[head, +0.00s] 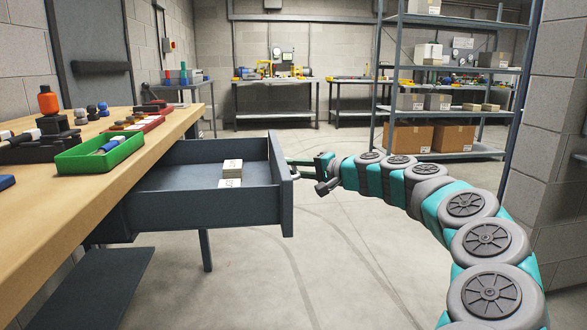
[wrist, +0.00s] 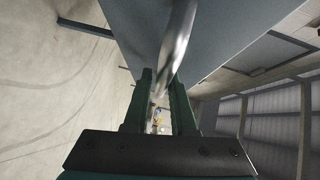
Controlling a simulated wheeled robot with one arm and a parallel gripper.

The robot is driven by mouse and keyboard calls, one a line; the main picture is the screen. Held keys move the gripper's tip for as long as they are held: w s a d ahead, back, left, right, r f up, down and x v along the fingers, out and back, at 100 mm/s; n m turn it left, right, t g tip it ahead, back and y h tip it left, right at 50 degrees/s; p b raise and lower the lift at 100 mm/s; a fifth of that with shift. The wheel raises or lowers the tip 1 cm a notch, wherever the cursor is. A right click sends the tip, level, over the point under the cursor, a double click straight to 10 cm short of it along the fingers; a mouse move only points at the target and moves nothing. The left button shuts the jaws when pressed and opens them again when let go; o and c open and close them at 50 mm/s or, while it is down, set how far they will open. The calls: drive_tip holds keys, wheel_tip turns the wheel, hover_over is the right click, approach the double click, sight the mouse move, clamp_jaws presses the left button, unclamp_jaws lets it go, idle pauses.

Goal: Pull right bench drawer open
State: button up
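The right bench drawer (head: 205,208) is a dark blue-grey drawer under the wooden bench. My gripper (head: 300,161) is at the outer side of the drawer front (head: 281,185), where the handle is mostly hidden in the head view. In the wrist view, the shiny metal handle (wrist: 178,45) runs down between my two green fingers (wrist: 162,88). Whether both fingers press on it is not clear.
The wooden bench top (head: 170,128) holds a green tray (head: 100,155), a red tray and several small parts. A block wall (head: 550,150) stands close on the right beside my arm. Shelving (head: 455,90) stands behind. The floor in front of the drawer is clear.

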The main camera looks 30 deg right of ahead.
drive_tip(key=shift+o, duration=0.2)
drive_tip(key=v, duration=0.8)
idle(0.5)
